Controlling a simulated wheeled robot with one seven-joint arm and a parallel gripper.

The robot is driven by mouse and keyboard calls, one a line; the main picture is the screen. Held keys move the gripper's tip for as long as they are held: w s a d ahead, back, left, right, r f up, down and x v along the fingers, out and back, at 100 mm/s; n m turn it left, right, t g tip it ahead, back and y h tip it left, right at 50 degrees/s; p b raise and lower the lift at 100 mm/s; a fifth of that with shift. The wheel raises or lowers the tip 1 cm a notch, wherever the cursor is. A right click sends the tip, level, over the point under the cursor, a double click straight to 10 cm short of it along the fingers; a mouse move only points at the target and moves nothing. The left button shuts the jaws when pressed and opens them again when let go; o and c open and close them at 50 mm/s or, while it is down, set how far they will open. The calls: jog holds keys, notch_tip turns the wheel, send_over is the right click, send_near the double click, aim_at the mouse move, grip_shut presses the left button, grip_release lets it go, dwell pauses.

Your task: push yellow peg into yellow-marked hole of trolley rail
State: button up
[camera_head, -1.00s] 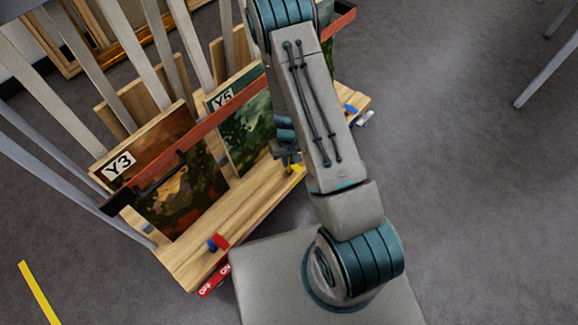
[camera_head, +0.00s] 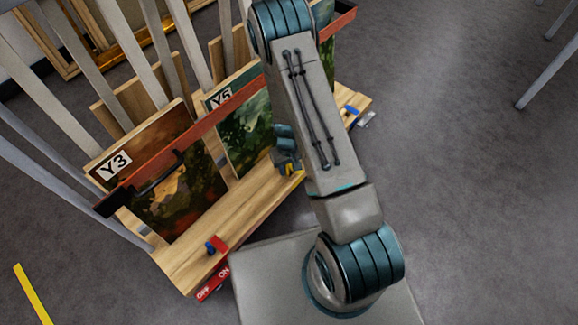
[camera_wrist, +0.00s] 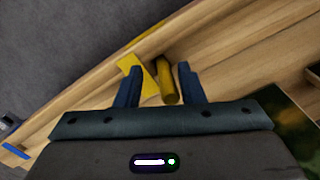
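The yellow peg (camera_wrist: 167,82) is a short round pin at the trolley's wooden rail (camera_wrist: 95,92), in the wrist view. A flat yellow mark (camera_wrist: 136,66) lies beside it on the rail; the hole is not clearly visible. My gripper (camera_wrist: 158,74) is open, its two dark blue fingers apart. The peg shows between them, nearer the right finger, with a wider gap on the left. I cannot tell whether a finger touches it. In the head view my gripper (camera_head: 289,166) is low at the rail's edge and mostly hides the peg; some yellow shows below it.
Framed pictures labelled Y3 (camera_head: 160,180) and Y5 (camera_head: 245,130) stand on the trolley behind a red-brown bar (camera_head: 200,128). A blue peg (camera_head: 211,248) sits by a red mark at the rail's near end. Another blue piece (camera_head: 350,110) is at the far end. Open grey floor lies right.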

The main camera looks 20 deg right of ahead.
jog(key=s+a+r+t+y+p, duration=0.1)
jog(key=s+r+p, duration=0.15)
jog(key=r, duration=1.35)
jog(key=s+a+r+p, duration=0.1)
jog(key=s+r+p, duration=0.15)
jog(key=r, duration=1.35)
jog(key=s+d+r+m+h, duration=0.1)
jog(key=s+r, duration=1)
jog(key=shift+s+d+t, duration=0.2)
jog(key=shift+d+t, duration=0.1)
jog(key=shift+t, duration=0.1)
jog(key=shift+r, duration=0.1)
